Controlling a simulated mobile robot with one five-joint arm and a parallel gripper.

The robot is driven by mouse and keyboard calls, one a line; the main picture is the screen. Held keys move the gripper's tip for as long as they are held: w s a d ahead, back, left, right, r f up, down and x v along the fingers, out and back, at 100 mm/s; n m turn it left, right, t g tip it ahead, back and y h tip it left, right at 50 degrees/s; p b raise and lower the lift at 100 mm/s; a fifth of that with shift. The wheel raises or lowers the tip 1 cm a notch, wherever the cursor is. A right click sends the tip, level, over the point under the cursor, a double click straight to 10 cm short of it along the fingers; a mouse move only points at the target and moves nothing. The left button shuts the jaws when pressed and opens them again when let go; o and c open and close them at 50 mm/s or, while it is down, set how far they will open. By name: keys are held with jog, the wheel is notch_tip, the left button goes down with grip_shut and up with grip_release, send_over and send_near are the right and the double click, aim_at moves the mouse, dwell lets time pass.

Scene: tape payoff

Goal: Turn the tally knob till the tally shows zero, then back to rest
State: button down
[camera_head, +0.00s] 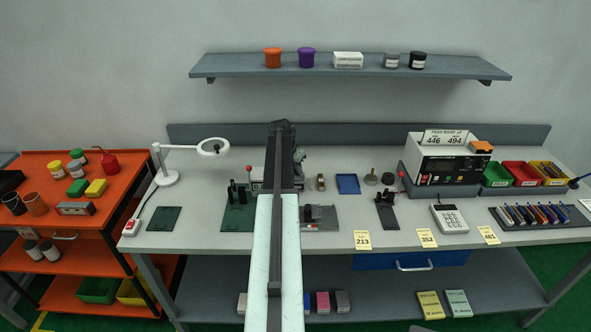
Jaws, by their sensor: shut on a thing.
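My arm reaches forward over the bench and covers the middle of the picture. Its far end is over a small pale bench device (256,187), in front of the back rail. Only the left part of this device shows, with a red-tipped lever beside it. A grey rounded part (299,157) shows just right of the arm, and I cannot tell what it belongs to. My gripper's fingers are hidden behind the arm. I cannot make out the tally knob or the tally's reading, which may be behind the arm too.
A dark green plate with black fixtures (238,217) is left of the arm, a grey fixture (319,216) right. A lamp (166,177) stands left. A shelf (350,70) hangs above.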

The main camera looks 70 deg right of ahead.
jog(key=shift+n, duration=0.4)
jog(key=n+t, duration=0.1)
jog(key=n, duration=0.1)
jog(key=shift+s+n, duration=0.15)
jog(key=shift+n, duration=0.25)
jog(key=n+t, duration=0.2)
jog(key=n, duration=0.2)
jog(key=shift+s+n, duration=0.15)
jog(key=shift+n, duration=0.15)
jog(key=n, duration=0.2)
jog(key=n+t+y, duration=0.1)
jog(key=n, duration=0.1)
jog(key=shift+s+d, duration=0.15)
jog(key=shift+d, duration=0.05)
jog(key=shift+n+t+y, duration=0.5)
jog(key=shift+n+y, duration=0.1)
jog(key=shift+n, duration=1.1)
